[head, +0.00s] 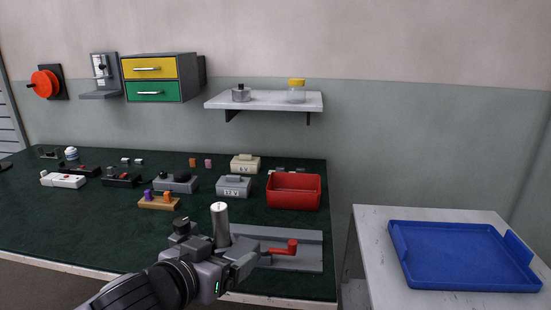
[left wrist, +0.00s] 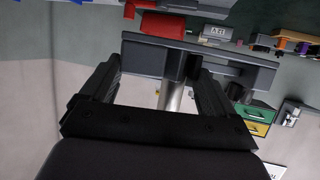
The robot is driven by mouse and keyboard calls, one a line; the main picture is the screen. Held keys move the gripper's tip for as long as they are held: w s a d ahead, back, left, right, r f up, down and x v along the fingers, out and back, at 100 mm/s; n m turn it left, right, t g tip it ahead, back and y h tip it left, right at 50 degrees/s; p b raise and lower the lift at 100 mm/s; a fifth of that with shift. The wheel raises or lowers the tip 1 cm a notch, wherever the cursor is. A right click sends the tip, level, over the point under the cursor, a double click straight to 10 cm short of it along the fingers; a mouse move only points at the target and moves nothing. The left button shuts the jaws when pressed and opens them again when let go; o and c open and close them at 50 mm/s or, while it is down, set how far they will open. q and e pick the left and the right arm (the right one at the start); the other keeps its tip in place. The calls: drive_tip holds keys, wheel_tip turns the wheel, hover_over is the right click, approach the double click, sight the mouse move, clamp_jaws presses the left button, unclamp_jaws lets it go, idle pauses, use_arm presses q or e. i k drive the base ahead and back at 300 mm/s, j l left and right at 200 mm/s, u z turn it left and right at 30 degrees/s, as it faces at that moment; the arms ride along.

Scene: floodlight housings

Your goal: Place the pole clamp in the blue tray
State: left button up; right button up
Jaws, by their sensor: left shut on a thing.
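My left gripper (head: 222,262) reaches in over the front edge of the green bench and is shut on a grey part, which I take to be the pole clamp. A silver cylinder (head: 220,226) stands upright from it; the cylinder also shows between the fingers in the left wrist view (left wrist: 173,97). The grey body (left wrist: 145,58) spans across both fingertips in that view. The gripper hides much of it in the head view. The blue tray (head: 462,254) sits empty on a pale side table at the right, well apart from the gripper. My right gripper is not in view.
A grey fixture with a red lever (head: 290,248) lies just right of the gripper. A red bin (head: 293,191) and several small boxes stand behind. A gap separates the bench from the pale table (head: 372,228). A shelf (head: 264,101) hangs above.

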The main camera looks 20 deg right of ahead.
sight(471, 263)
drive_tip(key=k+l+z, duration=0.1)
drive_tip(key=l, duration=0.45)
drive_tip(key=k+l+z, duration=0.1)
drive_tip(key=l, duration=0.4)
drive_tip(key=k+l, duration=0.1)
drive_tip(key=l, duration=0.45)
drive_tip(key=i+l, duration=0.1)
drive_tip(key=l, duration=0.3)
drive_tip(key=l+z, duration=0.15)
drive_tip(key=l, duration=0.25)
drive_tip(key=i+l, duration=0.15)
drive_tip(key=l, duration=0.25)
drive_tip(key=i+l+z, duration=0.1)
drive_tip(key=l, duration=0.3)
